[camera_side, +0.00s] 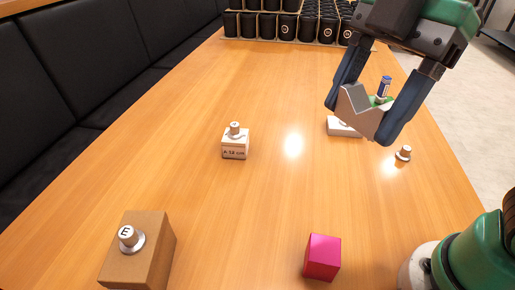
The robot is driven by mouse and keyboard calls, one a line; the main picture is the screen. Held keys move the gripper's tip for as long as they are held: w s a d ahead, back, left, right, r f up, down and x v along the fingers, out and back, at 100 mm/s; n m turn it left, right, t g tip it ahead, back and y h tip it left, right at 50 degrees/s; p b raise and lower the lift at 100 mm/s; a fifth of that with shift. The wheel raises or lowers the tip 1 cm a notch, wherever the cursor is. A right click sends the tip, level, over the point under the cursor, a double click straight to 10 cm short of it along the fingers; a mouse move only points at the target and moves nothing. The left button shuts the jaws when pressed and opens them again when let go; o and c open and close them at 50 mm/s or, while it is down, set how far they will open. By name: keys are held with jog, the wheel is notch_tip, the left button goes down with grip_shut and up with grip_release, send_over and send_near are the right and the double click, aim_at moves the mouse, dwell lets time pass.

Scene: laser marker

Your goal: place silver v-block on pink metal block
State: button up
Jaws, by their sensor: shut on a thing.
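The silver v-block (358,113) is between the fingers of my gripper (364,117), at the upper right of the side view. My gripper is shut on it and holds it tilted, apparently above the table. Its notch faces up and its lower edge partly overlaps a white block in the picture. The pink metal block (322,257) stands on the table at the bottom, right of centre, with a bare top. My gripper is well behind it and a little to its right.
A brown box (143,255) topped by a knob marked E stands front left. A white labelled block (235,147) with a knob is mid-table. A white block (343,130) and a small knob (403,153) are at right. Black cups (288,27) fill the far end.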

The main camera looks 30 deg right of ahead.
aim_at(318, 254)
jog(key=shift+s+f+n, duration=0.1)
jog(key=shift+s+n, duration=0.2)
jog(key=shift+s, duration=0.25)
notch_tip(318, 254, down, 20)
jog(key=shift+s+r, duration=0.1)
jog(key=shift+r, duration=0.05)
jog(key=o, duration=1.3)
